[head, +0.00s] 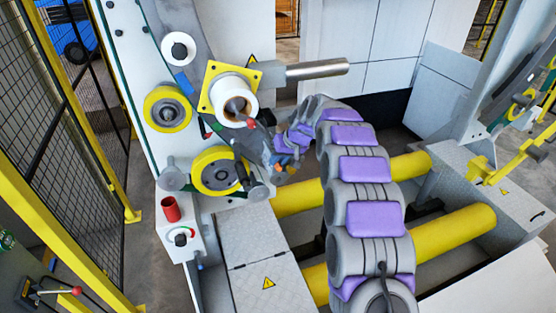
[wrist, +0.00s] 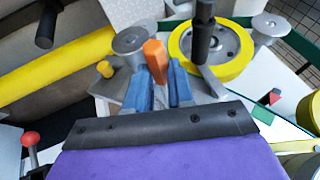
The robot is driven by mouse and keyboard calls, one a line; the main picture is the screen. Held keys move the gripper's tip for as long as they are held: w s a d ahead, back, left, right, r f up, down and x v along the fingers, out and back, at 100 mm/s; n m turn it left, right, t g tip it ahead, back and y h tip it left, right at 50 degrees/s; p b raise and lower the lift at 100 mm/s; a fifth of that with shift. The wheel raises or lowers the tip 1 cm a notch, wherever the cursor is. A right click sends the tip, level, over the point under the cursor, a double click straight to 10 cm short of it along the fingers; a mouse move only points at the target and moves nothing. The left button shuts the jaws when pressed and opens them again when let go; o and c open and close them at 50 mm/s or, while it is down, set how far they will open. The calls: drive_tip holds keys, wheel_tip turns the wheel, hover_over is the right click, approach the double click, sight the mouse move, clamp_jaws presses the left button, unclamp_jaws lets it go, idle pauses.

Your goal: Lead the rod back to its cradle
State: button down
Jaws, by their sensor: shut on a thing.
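My gripper (wrist: 158,88) has blue fingers shut on an orange piece (wrist: 155,60), which sticks out beyond them. Only this orange end shows, so I cannot tell whether it is the rod. In the head view my gripper (head: 281,160) is small and partly hidden behind my arm, beside the lower yellow wheel (head: 213,168). That wheel also shows in the wrist view (wrist: 213,52), just right of the fingers, with a dark upright handle (wrist: 204,30) in front of it. I cannot make out the cradle for certain in either view.
A white roll (head: 233,100) on a yellow plate and a steel shaft (head: 318,69) stand above my gripper. A red-knobbed lever (head: 250,124) is close by. Thick yellow rollers (head: 405,168) lie behind my arm.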

drive_tip(key=w+d+r+p, duration=0.1)
drive_tip(key=d+r+p, duration=0.2)
drive_tip(key=r, duration=0.6)
drive_tip(key=shift+w+d+p, duration=0.2)
drive_tip(key=shift+d+p, duration=0.05)
drive_tip(key=shift+p, duration=0.2)
idle(0.3)
idle(0.5)
wheel_tip(320, 180, up, 8)
drive_tip(key=p, duration=0.4)
idle(0.7)
drive_tip(key=shift+p, duration=0.35)
drive_tip(key=shift+a, duration=0.1)
drive_tip(key=shift+s+a, duration=0.4)
drive_tip(key=shift+a, duration=0.45)
drive_tip(key=shift+s+a, duration=0.35)
drive_tip(key=shift+a, duration=0.5)
drive_tip(key=shift+f, duration=0.15)
